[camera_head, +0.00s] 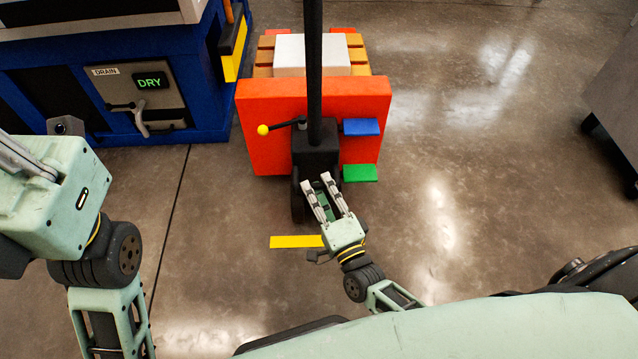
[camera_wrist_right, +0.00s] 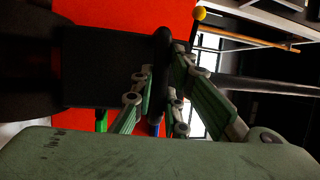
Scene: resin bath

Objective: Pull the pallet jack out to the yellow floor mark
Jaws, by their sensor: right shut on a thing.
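The pallet jack (camera_head: 262,125) has a red upright plate, a black front block and a tall black pole. A yellow-knobbed lever is at its left, and blue and green pedals are at its right. My right gripper (camera_head: 320,188) is at the lower front of the black block. In the right wrist view its fingers (camera_wrist_right: 160,95) are shut around a dark bar (camera_wrist_right: 162,60) of the jack. The yellow floor mark (camera_head: 296,241) lies just in front of the jack's wheel, with bare floor between. My left gripper (camera_head: 18,158) is at the left edge, its fingertips cut off.
The jack carries a wooden pallet (camera_head: 263,60) with a white block (camera_head: 312,54). A blue machine (camera_head: 40,60) with a DRY display and drain lever stands at left. A grey cabinet (camera_head: 612,90) on casters is at right. Floor between jack and cabinet is clear.

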